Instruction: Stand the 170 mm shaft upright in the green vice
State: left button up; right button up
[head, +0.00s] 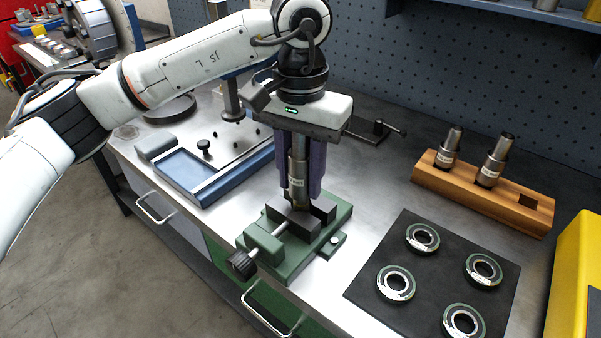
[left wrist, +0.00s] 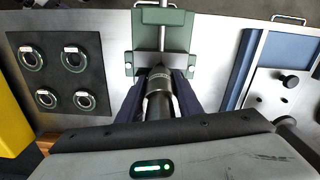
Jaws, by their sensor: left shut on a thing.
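My left gripper (head: 300,185) points straight down and is shut on a steel shaft (head: 297,170) that carries a pale label. The shaft is upright, with its lower end at the dark jaws of the green vice (head: 262,243). I cannot tell whether the shaft's tip is between the jaws or just above them. In the left wrist view the shaft (left wrist: 158,98) lies between the two dark fingers, with the vice (left wrist: 177,27) beyond its tip. My right gripper is not in view.
A wooden block (head: 480,195) holds two more shafts (head: 495,158) and has one empty square hole. A black mat (head: 433,250) with several ring-shaped rotors lies right of the vice. A blue-framed fixture (head: 195,172) stands left, and a yellow case (head: 577,280) is at the right edge.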

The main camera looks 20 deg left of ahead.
aim_at(301, 154)
pick_arm(q)
jog(key=shift+f+b, duration=0.75)
jog(key=shift+f, duration=0.2)
jog(key=shift+f, duration=0.1)
jog(key=o, duration=1.3)
jog(key=shift+s+f, duration=0.1)
jog(key=shift+f, duration=0.05)
jog(key=shift+c, duration=0.5)
jog(key=shift+r+p, duration=2.95)
jog(key=shift+r, duration=1.7)
